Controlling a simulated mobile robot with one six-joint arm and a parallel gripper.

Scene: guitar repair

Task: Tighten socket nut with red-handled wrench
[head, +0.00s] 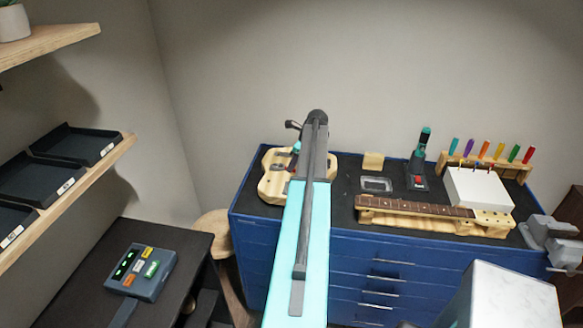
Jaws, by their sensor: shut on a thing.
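A light wooden guitar body (273,189) lies at the left end of the blue cabinet's dark top. A small dark and teal part of my wrist shows just left of the arm, above the guitar body. My gripper's fingers are hidden behind the arm, and so is anything between them. I cannot make out the socket nut or a red-handled wrench. A red-handled tool (528,155) stands at the right end of the wooden rack, but its kind is too small to tell.
The blue cabinet (262,253) also carries a guitar neck (412,207) on a wooden support, a small tray (376,185), a black and teal tool on a stand (418,165), a white box (480,190) and a tool rack (487,164). A control box (140,269) sits on the dark table at left.

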